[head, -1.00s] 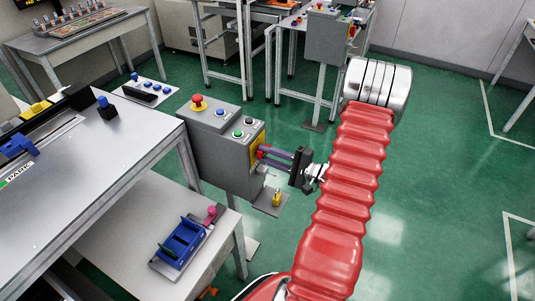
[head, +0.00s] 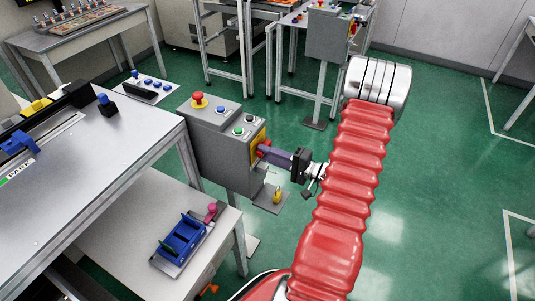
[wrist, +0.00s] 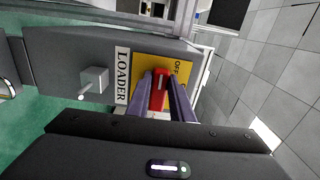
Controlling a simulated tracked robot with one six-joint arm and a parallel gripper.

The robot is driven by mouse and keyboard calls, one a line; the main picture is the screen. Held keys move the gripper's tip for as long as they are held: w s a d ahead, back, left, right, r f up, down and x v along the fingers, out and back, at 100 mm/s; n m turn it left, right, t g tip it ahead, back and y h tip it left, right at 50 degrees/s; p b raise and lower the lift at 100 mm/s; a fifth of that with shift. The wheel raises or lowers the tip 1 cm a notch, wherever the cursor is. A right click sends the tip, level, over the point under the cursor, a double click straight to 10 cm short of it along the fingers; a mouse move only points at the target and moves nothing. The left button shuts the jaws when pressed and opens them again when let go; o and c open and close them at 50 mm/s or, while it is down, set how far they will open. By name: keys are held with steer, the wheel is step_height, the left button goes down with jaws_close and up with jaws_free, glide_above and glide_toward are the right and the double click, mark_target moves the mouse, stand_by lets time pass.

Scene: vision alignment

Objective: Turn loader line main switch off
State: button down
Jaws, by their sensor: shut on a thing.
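The loader line main switch is a red handle (wrist: 158,92) with a white line, on a yellow plate (wrist: 180,68) marked OFF. A LOADER label (wrist: 122,75) sits beside the plate. The plate (head: 258,141) is on the right face of a grey control box (head: 222,150) in the head view. My gripper (head: 266,150) reaches the box from the right. Its purple fingers lie on both sides of the handle and are shut on it in the wrist view (wrist: 160,82). The white line runs roughly along the fingers. The fingers hide part of the plate and its other marking.
The box top carries a red emergency button (head: 198,98), a blue button (head: 220,111) and a green button (head: 239,131). A yellow padlock-like item (head: 277,195) stands below the switch. Green floor is open to the right.

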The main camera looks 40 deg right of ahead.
steer(key=c, duration=1.6)
jaws_free()
steer(key=shift+a+f, duration=0.1)
steer(key=shift+o, duration=0.2)
steer(key=v, duration=1.3)
steer(key=shift+s, duration=0.4)
